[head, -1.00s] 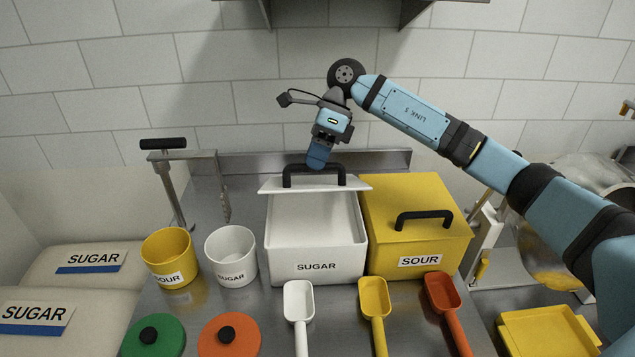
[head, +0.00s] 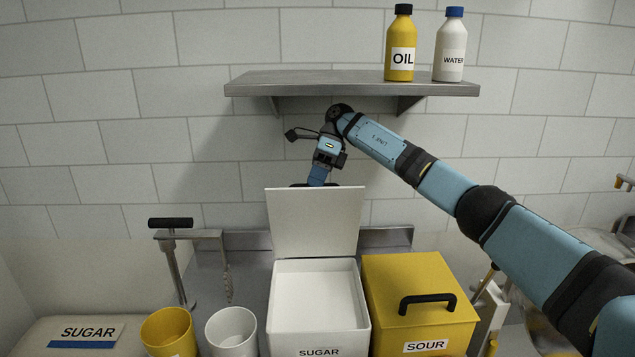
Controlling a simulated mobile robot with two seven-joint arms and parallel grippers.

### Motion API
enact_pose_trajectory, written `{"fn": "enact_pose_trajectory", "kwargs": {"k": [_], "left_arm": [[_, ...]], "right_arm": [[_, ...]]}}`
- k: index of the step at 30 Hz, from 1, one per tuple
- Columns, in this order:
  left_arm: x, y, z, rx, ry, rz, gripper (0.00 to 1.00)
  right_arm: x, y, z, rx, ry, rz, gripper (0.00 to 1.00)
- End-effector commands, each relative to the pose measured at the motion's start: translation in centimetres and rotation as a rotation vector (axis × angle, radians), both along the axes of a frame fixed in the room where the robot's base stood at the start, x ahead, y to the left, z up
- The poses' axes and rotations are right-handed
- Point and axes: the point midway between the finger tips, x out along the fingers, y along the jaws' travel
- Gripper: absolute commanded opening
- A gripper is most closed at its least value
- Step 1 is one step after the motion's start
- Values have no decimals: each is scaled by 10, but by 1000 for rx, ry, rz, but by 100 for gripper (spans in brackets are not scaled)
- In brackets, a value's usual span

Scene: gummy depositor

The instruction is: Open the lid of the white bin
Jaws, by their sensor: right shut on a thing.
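The white bin (head: 318,338), labelled SUGAR, stands on the steel counter, and its open top shows a white inside. Its white lid (head: 315,222) is raised and stands nearly upright at the bin's back edge. My right gripper (head: 317,180) is at the lid's top edge, behind it, and is shut on the lid's black handle (head: 298,186). Most of the handle and the fingertips are hidden behind the lid. My left gripper is not in view.
A yellow bin (head: 418,330) labelled SOUR with a closed lid stands close on the right. A yellow cup (head: 168,335) and a white cup (head: 232,335) stand on the left. A steel shelf (head: 350,84) with oil and water bottles is above my right arm.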

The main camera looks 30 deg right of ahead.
Motion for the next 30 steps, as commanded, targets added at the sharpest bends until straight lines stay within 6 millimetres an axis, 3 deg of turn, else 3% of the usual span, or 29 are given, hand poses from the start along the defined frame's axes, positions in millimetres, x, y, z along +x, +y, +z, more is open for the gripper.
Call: {"fn": "enact_pose_trajectory", "kwargs": {"k": [1,12,28,29,30], "left_arm": [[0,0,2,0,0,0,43],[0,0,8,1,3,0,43],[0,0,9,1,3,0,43],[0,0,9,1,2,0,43],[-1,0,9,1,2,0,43]], "right_arm": [[3,-2,-13,-6,34,-8,0],[18,-10,-15,28,105,-7,0],[20,-11,-16,33,115,-8,0],[20,-12,-16,32,115,-7,24],[20,-11,-16,33,114,-8,34]]}}
